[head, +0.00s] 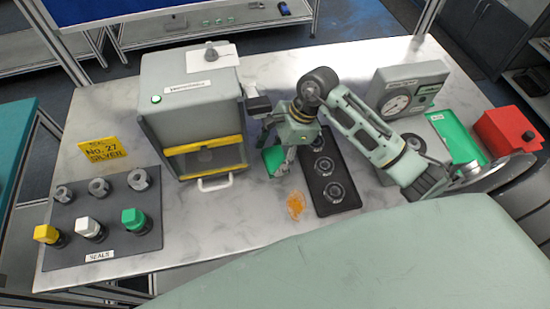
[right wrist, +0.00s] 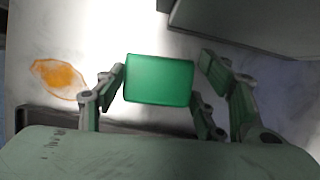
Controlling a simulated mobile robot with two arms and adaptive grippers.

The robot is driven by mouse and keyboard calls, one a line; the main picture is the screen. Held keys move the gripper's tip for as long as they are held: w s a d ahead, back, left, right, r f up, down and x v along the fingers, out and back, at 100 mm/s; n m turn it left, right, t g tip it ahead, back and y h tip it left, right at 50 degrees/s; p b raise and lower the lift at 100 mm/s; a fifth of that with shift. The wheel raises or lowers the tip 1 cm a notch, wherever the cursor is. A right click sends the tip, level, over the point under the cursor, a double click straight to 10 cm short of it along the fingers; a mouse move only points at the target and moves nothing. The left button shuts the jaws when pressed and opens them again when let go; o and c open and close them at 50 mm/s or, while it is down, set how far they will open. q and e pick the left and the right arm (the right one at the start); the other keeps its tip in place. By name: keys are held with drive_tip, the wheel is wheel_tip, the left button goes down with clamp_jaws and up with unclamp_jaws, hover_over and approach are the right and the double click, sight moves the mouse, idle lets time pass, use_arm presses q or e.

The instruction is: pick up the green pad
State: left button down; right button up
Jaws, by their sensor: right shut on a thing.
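The green pad (right wrist: 160,79) is a flat green block with rounded corners. In the right wrist view it sits between the fingers of my right gripper (right wrist: 163,84). In the head view the green pad (head: 272,159) shows beside the fingertips of my right gripper (head: 281,158), to the right of the grey cabinet and left of the black tray. My right gripper is shut on the green pad. The gripper partly hides the pad in the head view, and I cannot tell its exact height over the table. My left gripper is in neither view.
An orange stain (head: 297,205) lies on the marbled table in front. A black tray (head: 345,205) with round dark parts is to the right. The grey cabinet (head: 185,115) has a yellow-edged front. A seals mat (head: 75,252), dial device (head: 420,75), green tray (head: 440,117) and red box (head: 507,130) stand further out.

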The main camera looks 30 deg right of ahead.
sight(278, 157)
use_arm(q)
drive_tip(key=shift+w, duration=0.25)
use_arm(e)
drive_tip(key=shift+c, duration=0.6)
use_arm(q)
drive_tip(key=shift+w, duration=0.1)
